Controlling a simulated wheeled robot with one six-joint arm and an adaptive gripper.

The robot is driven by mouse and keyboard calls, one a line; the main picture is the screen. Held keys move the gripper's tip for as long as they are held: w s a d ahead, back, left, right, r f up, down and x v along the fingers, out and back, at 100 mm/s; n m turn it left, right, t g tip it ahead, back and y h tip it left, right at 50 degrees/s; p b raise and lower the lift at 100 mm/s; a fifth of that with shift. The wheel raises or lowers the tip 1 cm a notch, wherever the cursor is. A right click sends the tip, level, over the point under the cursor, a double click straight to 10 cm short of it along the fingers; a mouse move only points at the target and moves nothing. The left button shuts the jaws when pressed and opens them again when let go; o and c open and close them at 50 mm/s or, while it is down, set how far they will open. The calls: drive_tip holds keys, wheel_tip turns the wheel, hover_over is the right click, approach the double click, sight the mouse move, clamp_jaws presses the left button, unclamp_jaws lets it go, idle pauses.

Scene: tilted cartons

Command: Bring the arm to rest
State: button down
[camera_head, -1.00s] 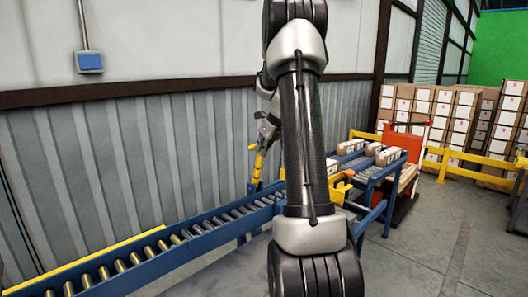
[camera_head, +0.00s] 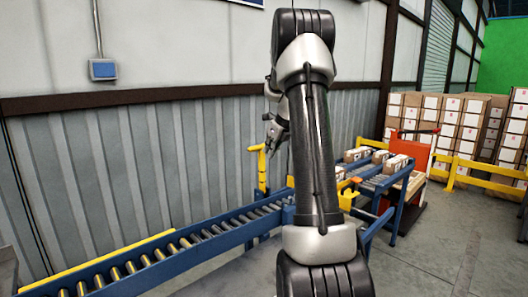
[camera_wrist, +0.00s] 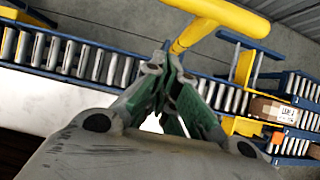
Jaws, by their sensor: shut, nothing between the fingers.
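My arm (camera_head: 312,150) stands nearly upright in the middle of the head view and hides part of the conveyor behind it. My gripper (camera_head: 269,135) shows small at its left side, near the top of a yellow post. In the wrist view my gripper (camera_wrist: 168,62) is shut with nothing in it. Its linkages come together in front of a yellow bar and the conveyor rollers. No carton touches it in the wrist view.
A blue roller conveyor (camera_head: 190,247) runs along the corrugated wall. Several cartons (camera_head: 396,163) lie on the rollers at right; one carton (camera_wrist: 275,110) shows in the wrist view. A yellow post (camera_head: 262,170) stands beside the conveyor. Stacked cartons (camera_head: 465,120) and yellow rails (camera_head: 470,168) stand behind.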

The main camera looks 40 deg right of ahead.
wheel_tip(320, 180, up, 10)
drive_tip(key=s, duration=0.1)
drive_tip(key=shift+s+f, duration=0.25)
drive_tip(key=shift+d, duration=0.1)
